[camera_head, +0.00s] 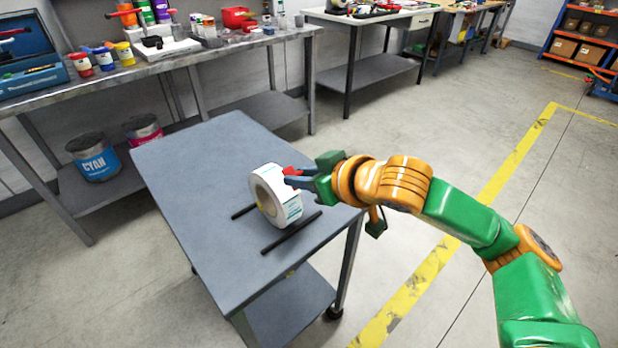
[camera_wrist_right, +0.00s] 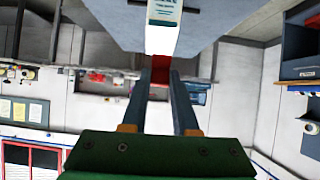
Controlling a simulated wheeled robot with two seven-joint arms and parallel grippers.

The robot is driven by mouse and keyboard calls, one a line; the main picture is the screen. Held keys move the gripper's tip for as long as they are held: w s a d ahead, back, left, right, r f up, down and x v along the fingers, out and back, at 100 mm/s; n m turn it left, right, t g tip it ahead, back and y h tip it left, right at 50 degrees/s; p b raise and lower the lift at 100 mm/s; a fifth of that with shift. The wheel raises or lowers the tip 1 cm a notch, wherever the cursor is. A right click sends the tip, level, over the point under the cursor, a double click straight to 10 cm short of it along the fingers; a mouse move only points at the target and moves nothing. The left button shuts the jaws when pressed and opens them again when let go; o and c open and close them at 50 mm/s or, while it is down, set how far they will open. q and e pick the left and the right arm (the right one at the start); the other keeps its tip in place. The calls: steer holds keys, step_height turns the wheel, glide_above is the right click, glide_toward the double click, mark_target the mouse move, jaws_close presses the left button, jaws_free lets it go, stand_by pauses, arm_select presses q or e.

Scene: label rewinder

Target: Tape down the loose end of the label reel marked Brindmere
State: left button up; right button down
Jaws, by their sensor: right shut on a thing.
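A white label reel (camera_head: 278,196) with printed labels stands on its rim on a grey cart top, between two dark rods. Its name is too small to read, and I cannot make out its loose end. My right gripper (camera_head: 289,176) is at the upper right side of the reel, shut on a small red piece (camera_head: 292,170). The red piece also shows between the fingers in the wrist view (camera_wrist_right: 160,70), close to the reel's white rim (camera_wrist_right: 161,40). I cannot tell whether it touches the reel or whether it is tape. My left gripper is not in view.
The grey cart top (camera_head: 190,165) is bare apart from the reel, the front rod (camera_head: 291,232) and the rear rod (camera_head: 244,211). A bench (camera_head: 175,65) with coloured bottles and a red bin (camera_head: 237,17) stands behind. A CYAN bucket (camera_head: 92,157) sits on its lower shelf.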

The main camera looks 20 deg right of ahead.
mark_target(283, 186)
steer(key=shift+w+a+f+b, duration=0.1)
steer(key=shift+w+f+b, duration=0.3)
steer(key=shift+f+b, duration=0.25)
steer(key=shift+w+f+b, duration=0.35)
steer(key=shift+f+b, duration=0.2)
steer(key=shift+f, duration=0.2)
steer(key=shift+w+a+f+b, duration=0.15)
steer(key=shift+w+f, duration=0.3)
steer(key=shift+f, duration=0.05)
steer(key=shift+w+a+f+b, duration=0.15)
steer(key=shift+w+f, duration=0.25)
steer(key=shift+f, duration=0.1)
steer(key=shift+a+f, duration=0.1)
steer(key=shift+f, duration=0.25)
steer(key=c, duration=1)
jaws_free()
steer(key=o, duration=0.4)
steer(key=shift+w, duration=0.2)
